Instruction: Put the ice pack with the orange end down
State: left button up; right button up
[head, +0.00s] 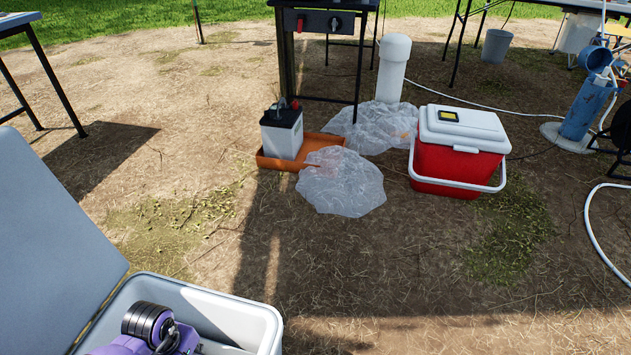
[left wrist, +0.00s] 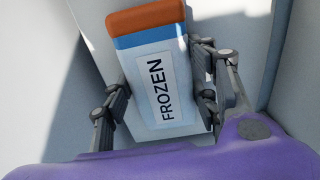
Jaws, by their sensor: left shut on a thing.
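The ice pack (left wrist: 160,85) shows in the left wrist view as a light blue block with a FROZEN label and an orange end (left wrist: 139,18) pointing away from my gripper. My left gripper (left wrist: 162,98) has its two fingers on either side of the pack, shut on it. The pack is inside or over the open white cooler (head: 229,304), with pale walls around it. In the head view my purple left wrist reaches into this cooler at bottom left. The pack and the fingertips are hidden there. My right gripper is not in view.
The cooler's grey lid (head: 50,230) stands open on the left. A red and white cooler (head: 457,155), plastic sheets (head: 340,181) and a battery (head: 283,133) in an orange tray (head: 270,162) are farther off on the dirt. The ground between is clear.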

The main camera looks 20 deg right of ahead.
pick_arm(q)
jog(key=shift+f, duration=0.15)
jog(key=o, duration=1.3)
jog(key=shift+o, duration=0.5)
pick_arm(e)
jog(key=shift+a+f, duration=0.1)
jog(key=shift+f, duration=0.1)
pick_arm(q)
notch_tip(320, 180, up, 12)
jog(key=p, duration=0.4)
jog(key=shift+p, duration=0.4)
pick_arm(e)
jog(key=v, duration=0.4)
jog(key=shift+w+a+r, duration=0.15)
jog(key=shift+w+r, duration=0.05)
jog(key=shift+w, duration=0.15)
